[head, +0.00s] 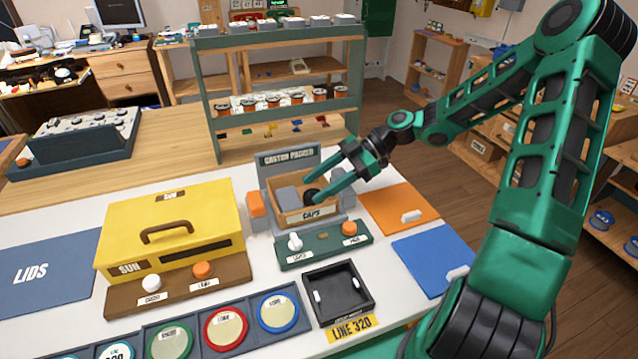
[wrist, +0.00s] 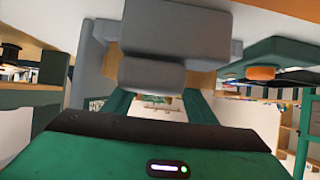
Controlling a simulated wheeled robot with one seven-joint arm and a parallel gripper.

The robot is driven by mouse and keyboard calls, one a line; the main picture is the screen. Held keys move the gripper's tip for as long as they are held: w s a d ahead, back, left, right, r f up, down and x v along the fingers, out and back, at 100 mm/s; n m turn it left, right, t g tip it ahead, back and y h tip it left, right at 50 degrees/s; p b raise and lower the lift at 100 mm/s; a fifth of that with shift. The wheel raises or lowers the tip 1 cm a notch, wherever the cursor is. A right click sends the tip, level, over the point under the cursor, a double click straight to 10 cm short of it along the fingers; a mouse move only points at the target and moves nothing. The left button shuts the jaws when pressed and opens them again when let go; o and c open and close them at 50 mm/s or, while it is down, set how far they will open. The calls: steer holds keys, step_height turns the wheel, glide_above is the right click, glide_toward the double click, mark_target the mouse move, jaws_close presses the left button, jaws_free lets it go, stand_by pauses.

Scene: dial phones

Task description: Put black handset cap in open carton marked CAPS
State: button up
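The open carton marked CAPS (head: 318,217) sits in the grey carton packer (head: 288,157) on the white table. A black round cap (head: 311,195) shows inside the carton, on its right side, beside the tip of my lower finger. My gripper (head: 310,189) reaches in from the right with its two green fingers apart and their tips over the carton. A gap shows between the upper finger and the cap. In the wrist view my gripper (wrist: 160,108) has its fingers spread, and a grey block hides what lies beyond the tips.
A grey block (head: 289,198) takes up the carton's left side. A green panel (head: 325,253) with a white and an orange knob stands in front. A yellow SUN box (head: 170,215) is at left, a black tray (head: 338,291) nearer. A shelf rack (head: 278,119) stands behind.

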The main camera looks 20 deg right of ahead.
steer(key=shift+w+d+f, duration=0.1)
steer(key=shift+w+d, duration=0.1)
steer(key=shift+d, duration=0.05)
steer(key=shift+r, duration=0.35)
steer(key=v, duration=1.2)
steer(key=shift+r, duration=0.35)
steer(key=shift+s+a, duration=0.15)
